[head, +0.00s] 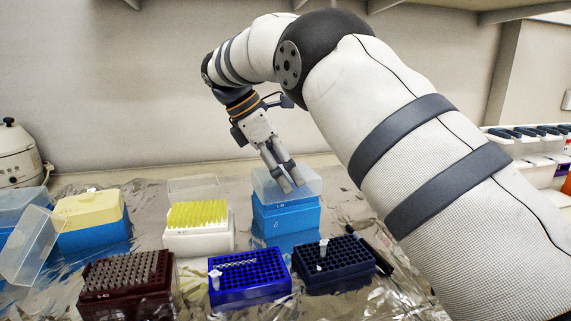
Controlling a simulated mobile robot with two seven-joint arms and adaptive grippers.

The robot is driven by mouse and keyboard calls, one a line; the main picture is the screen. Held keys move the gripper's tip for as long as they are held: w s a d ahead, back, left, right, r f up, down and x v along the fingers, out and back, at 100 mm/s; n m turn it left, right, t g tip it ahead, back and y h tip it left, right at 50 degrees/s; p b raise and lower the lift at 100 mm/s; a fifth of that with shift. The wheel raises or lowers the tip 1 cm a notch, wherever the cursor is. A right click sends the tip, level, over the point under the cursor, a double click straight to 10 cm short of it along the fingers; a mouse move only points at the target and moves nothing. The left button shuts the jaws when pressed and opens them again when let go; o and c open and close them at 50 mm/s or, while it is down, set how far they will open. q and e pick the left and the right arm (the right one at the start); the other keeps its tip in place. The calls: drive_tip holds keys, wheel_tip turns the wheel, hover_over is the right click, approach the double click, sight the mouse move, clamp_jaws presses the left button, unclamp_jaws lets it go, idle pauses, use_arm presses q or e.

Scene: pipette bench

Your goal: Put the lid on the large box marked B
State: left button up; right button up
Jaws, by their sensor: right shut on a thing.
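A tall blue box (285,222) stands at the back of the bench, right of centre. Small marks show on its front, but I cannot read them surely. A clear lid (268,182) is at the top of this box, slightly tilted in appearance. I cannot tell whether it rests fully on the rim or is held just above it. My right gripper (290,182) points down from above, its fingers shut on the lid. The fingers hide part of the lid. My left gripper is not in view.
A white box with yellow tips (198,215) and a blue box with a yellow top (92,222) stand to the left. A clear lid (32,245) leans at far left. Dark red (125,285), blue (250,278) and navy (333,262) racks fill the front.

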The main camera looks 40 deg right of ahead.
sight(267, 175)
drive_tip(key=shift+f, duration=0.2)
drive_tip(key=shift+f, duration=0.35)
idle(0.4)
drive_tip(key=o, duration=1)
drive_tip(key=shift+c, duration=0.2)
drive_tip(key=v, duration=0.6)
drive_tip(key=shift+w+a+r, duration=0.1)
drive_tip(key=shift+a+r, duration=0.05)
drive_tip(key=shift+r, duration=0.1)
drive_tip(key=shift+a+r, duration=0.2)
drive_tip(key=shift+r, duration=0.15)
